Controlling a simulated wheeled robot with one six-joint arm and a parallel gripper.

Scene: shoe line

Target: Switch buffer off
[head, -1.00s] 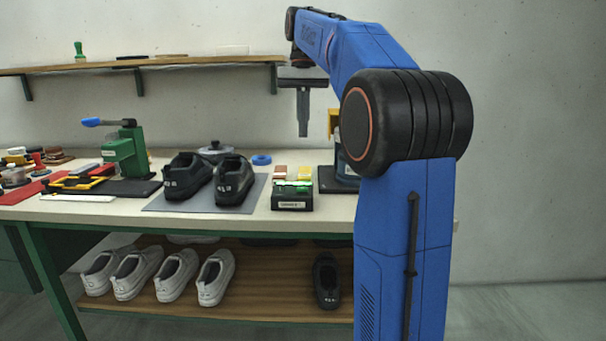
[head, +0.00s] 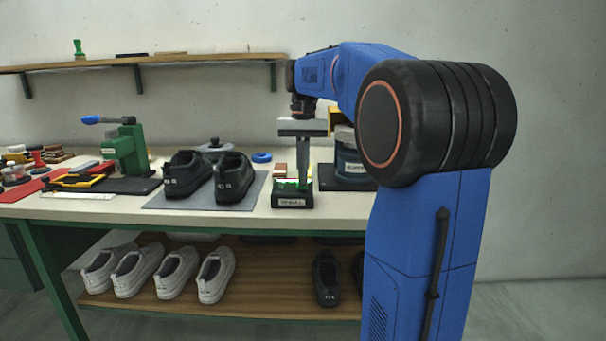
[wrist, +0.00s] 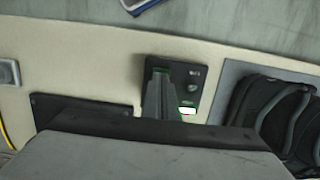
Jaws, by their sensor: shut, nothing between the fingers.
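A small dark switch box (head: 292,201) with a white label stands near the front edge of the bench. In the wrist view the box (wrist: 190,75) shows a bright green-and-white patch and small round details on its top. My gripper (head: 304,187) points straight down at the box, its fingers shut and empty. In the wrist view the fingertips (wrist: 160,72) overlap the left part of the box top. I cannot tell whether they touch it. The buffer (head: 352,165), a dark labelled machine, stands right of the box, partly hidden by my arm.
Two black shoes (head: 230,178) stand on a grey mat (head: 160,202) left of the box. A green press (head: 126,150) is farther left. A blue ring (head: 261,157) lies behind. White shoes (head: 172,272) sit on the lower shelf. A wall shelf (head: 200,61) hangs above.

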